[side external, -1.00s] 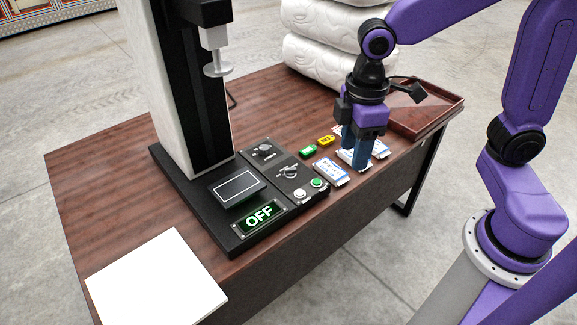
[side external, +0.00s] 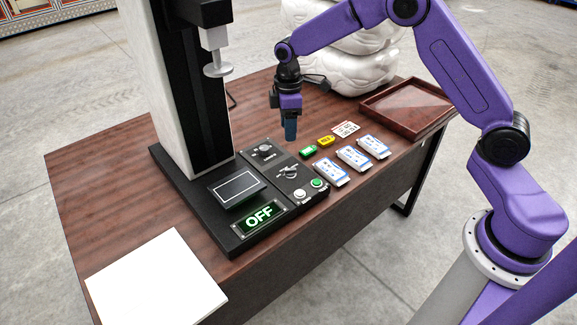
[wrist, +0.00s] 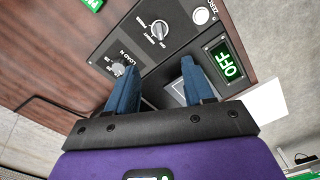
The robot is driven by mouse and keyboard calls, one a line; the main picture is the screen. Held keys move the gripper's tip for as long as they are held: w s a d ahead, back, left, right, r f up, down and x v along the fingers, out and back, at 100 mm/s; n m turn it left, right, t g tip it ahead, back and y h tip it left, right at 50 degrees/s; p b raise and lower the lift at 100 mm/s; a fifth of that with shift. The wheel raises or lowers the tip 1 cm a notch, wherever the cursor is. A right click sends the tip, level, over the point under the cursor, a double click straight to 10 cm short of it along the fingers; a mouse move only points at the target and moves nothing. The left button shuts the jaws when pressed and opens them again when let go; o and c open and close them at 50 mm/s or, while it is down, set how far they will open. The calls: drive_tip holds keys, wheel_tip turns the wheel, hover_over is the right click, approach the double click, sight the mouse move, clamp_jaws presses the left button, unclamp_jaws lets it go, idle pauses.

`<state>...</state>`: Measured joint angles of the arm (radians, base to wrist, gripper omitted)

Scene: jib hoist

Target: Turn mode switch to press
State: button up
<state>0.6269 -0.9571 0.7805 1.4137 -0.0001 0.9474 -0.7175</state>
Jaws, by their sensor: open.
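The control panel has a pointer knob with small labels around it, which looks like the mode switch (side external: 288,172); it also shows in the wrist view (wrist: 160,29), ahead of the fingertips. The labels are too small to read surely. A second round knob (side external: 264,150), marked with load settings, shows near the left finger in the wrist view (wrist: 118,69). The display (side external: 259,214) reads OFF in green. My gripper (side external: 290,136) is open and empty, pointing down above the table near the panel's far right edge. It touches neither knob in view.
The tall press column (side external: 190,90) stands behind the panel.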

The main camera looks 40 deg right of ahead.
sight(289, 169)
wheel_tip(289, 169, down, 15)
drive_tip(key=shift+r, duration=0.2)
drive_tip(key=shift+c, duration=0.3)
clamp_jaws()
